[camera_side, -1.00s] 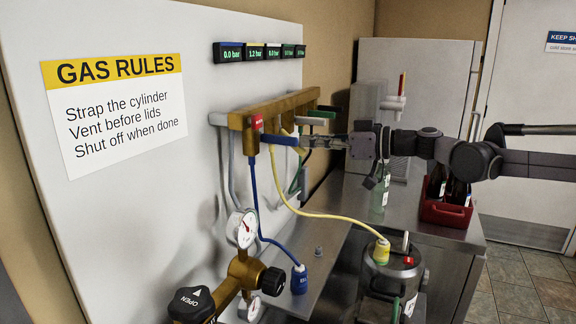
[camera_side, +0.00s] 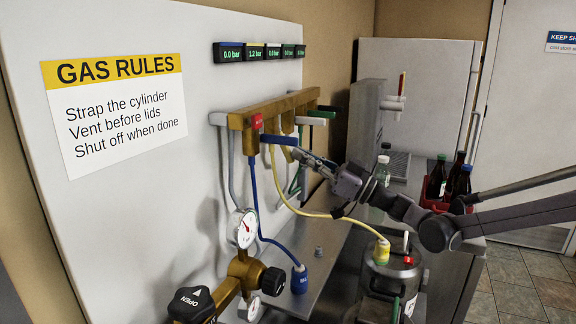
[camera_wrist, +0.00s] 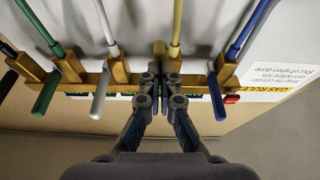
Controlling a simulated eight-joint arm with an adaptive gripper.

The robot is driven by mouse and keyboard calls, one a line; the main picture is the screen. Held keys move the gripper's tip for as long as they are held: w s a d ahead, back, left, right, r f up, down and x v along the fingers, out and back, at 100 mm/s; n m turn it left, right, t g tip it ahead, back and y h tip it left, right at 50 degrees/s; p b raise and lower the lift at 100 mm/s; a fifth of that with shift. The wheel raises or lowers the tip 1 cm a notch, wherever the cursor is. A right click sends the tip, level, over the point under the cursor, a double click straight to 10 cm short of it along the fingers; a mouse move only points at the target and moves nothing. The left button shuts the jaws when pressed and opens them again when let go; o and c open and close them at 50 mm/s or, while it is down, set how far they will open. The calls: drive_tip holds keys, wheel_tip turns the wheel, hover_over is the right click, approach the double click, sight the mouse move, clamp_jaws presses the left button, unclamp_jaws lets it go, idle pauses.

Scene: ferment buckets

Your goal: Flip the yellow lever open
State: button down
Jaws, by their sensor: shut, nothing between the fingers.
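A brass manifold (camera_side: 270,110) on the wall panel carries a row of levers. The yellow lever is mostly hidden by my gripper; a yellow piece (camera_side: 288,153) shows just beside my fingertips in the side view, and I cannot tell its angle. In the wrist view the yellow hose (camera_wrist: 177,25) rises at the valve behind my fingers. My gripper (camera_side: 300,154) is shut and empty, pointing up and left at the manifold. It also shows in the wrist view (camera_wrist: 160,75), between the white lever (camera_wrist: 99,95) and the blue lever (camera_wrist: 217,98). Contact cannot be told.
The green lever (camera_wrist: 46,95) lies farther left in the wrist view. Below the manifold stand a gauge (camera_side: 244,228) and a metal keg (camera_side: 392,275) with the yellow hose's connector (camera_side: 381,251). Bottles in a red crate (camera_side: 436,195) stand behind my arm.

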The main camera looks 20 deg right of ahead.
drive_tip(key=shift+w+a+f+t+y, duration=0.3)
drive_tip(key=shift+w+a+f, duration=0.8)
drive_tip(key=shift+a+f, duration=0.05)
drive_tip(key=shift+w+a, duration=0.1)
